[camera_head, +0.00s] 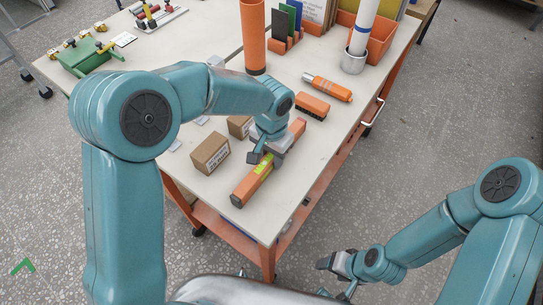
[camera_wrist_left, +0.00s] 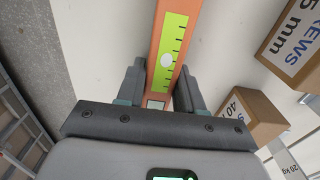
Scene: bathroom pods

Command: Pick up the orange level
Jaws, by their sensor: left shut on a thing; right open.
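The orange level (camera_head: 252,182) is a long bar with a yellow-green vial panel, along the front part of the white tabletop. My left gripper (camera_head: 268,150) is over its middle, with the jaws closed on its sides. In the left wrist view the level (camera_wrist_left: 172,45) runs between the two dark fingers of this gripper (camera_wrist_left: 161,88). The arm hides part of the level in the head view. I cannot tell whether the level touches the tabletop. My right gripper (camera_head: 337,277) is open and empty, off the table at the lower right.
Cardboard boxes (camera_head: 210,153) stand just left of the level. An orange brush (camera_head: 312,107) and an orange cylindrical tool (camera_head: 328,87) lie behind it. An orange tube (camera_head: 253,36) and an orange bin (camera_head: 379,45) stand further back. The tabletop right of the level is clear.

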